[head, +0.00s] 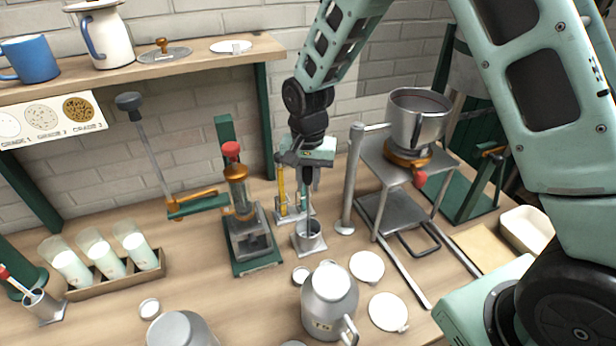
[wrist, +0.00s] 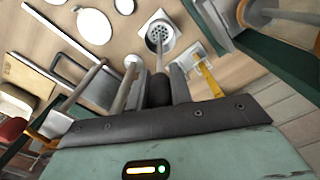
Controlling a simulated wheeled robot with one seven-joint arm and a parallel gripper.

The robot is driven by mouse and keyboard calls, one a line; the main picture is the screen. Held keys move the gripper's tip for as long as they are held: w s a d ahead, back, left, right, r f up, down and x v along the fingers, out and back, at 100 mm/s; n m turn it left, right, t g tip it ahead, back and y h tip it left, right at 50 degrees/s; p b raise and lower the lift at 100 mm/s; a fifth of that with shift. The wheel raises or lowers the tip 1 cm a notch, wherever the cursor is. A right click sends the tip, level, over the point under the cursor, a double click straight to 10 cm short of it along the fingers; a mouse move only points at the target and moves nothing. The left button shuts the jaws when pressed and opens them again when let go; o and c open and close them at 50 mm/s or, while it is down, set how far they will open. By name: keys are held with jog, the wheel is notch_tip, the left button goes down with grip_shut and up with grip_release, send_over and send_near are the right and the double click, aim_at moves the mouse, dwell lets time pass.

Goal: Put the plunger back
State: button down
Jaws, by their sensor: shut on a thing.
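My gripper (head: 309,180) is shut on the dark handle of a plunger, which shows best in the wrist view (wrist: 160,90). The plunger's thin rod points away from the fingers toward a small metal cup (head: 320,241) on a square base. In the wrist view the cup (wrist: 173,43) opens toward me, and a perforated disc shows within its rim at the rod's end. I cannot tell how deep the disc sits. In the head view the gripper is above the cup, with the rod roughly upright.
A yellow thermometer-like stick in a stand (head: 282,190) is close behind the cup. A green press (head: 257,268) stands to the left. A metal post (head: 354,170) and a stand with a steel bowl (head: 418,120) are to the right. A milk can (head: 328,292) and white lids (head: 388,312) are in front.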

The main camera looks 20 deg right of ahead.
jog(key=c, duration=1.2)
grip_release()
jog(key=shift+r, duration=0.15)
notch_tip(320, 180, up, 17)
jog(key=b, duration=0.4)
jog(key=s+a+f+n, duration=0.2)
jog(key=s+f+n, duration=0.1)
jog(key=s, duration=0.6)
jog(key=s+a+f+n, duration=0.2)
jog(key=s+n, duration=0.4)
jog(key=s, duration=0.3)
jog(key=s+a+f+n, duration=0.2)
jog(key=s+f+n, duration=0.2)
jog(key=s, duration=0.6)
jog(key=shift+a+n+y, duration=0.15)
jog(key=shift+n+y, duration=0.15)
jog(key=shift+n, duration=0.1)
